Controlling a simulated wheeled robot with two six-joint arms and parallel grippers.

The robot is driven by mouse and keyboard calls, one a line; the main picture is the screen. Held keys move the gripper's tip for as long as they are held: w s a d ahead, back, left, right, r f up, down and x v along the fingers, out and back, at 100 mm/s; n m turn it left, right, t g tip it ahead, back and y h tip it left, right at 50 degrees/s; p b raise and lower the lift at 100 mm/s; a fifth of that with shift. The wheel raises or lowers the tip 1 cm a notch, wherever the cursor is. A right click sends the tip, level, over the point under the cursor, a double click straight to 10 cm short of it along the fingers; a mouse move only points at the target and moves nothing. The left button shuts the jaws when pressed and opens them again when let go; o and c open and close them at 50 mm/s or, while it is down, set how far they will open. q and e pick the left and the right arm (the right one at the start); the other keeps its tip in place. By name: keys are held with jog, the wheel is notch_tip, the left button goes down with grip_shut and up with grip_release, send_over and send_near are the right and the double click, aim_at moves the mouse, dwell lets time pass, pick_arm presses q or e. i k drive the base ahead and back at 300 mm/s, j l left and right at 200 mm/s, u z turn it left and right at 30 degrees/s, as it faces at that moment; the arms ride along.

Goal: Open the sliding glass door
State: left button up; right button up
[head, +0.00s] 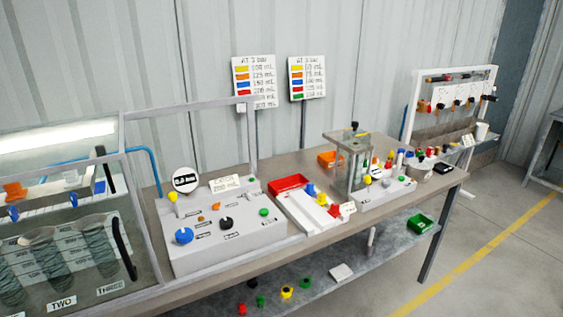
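A glass-fronted cabinet (122,150) with a grey frame fills the left side of the head view and is cut off by the left edge. A tall black handle (124,248) stands on its glass front near the right side. A second, shorter black handle (106,169) is higher up. Glass covers the front of the cabinet, and dark ribbed cylinders with labels "TWO" (62,303) and "THREE" (110,288) show through it. A grey top rail (190,105) runs right from the cabinet to an upright post. Neither gripper is in view.
A grey control panel (215,235) with knobs and a gauge stands on the bench right of the cabinet. Further right are a red tray (291,184), a clear-sided stand (352,165) and a white rack (408,105). Floor (480,250) is open at right.

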aim_at(132, 271)
jog(key=k+u, duration=0.15)
jog(key=u, duration=1.5)
